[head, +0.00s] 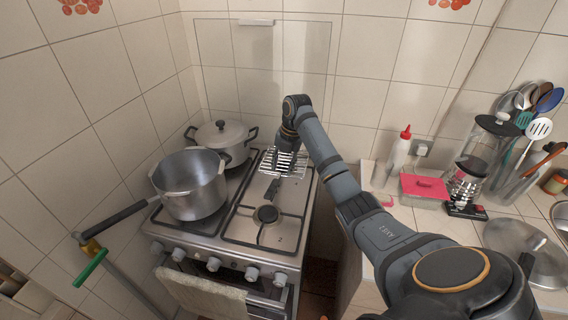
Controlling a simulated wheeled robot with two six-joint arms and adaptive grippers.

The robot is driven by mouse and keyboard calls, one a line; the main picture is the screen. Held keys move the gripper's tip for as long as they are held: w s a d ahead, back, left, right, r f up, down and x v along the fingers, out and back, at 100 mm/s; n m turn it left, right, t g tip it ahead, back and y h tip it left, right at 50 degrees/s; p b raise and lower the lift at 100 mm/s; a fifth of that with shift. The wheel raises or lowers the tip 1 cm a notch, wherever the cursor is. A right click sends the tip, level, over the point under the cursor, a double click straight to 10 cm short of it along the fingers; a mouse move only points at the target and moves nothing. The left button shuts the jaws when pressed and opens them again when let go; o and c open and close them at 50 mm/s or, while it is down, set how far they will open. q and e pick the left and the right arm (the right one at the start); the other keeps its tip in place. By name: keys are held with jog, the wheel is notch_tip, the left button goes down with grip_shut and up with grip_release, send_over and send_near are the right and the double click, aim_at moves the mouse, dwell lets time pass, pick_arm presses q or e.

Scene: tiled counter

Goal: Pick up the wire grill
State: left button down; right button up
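The wire grill (296,168) is a small silvery rack of thin wires. It is over the back right burner of the stove. My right arm reaches in from the lower right and bends down at the grill. My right gripper (284,152) is at the grill, pointing down, and overlaps it in the picture. Its fingertips are too small and dark against the wires to tell whether they are open or shut, or whether they touch the grill. A dark narrow piece shows just in front of the grill. My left gripper is not in view.
On the left of the stove (235,224) stand a large saucepan (190,190) with a long black handle and a lidded pot (222,135). The front right burner (267,214) is bare. Right counter: a red-capped bottle (400,152), red-lidded box (424,188), coffee press (480,160), utensils, glass lid (522,248).

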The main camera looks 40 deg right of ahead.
aim_at(278, 177)
jog(key=f, duration=0.1)
jog(key=w+f+p, duration=0.1)
jog(key=f, duration=0.1)
jog(key=f+p, duration=0.1)
jog(key=f, duration=0.1)
jog(key=shift+w+a, duration=0.3)
jog(key=shift+f, duration=0.25)
grip_shut()
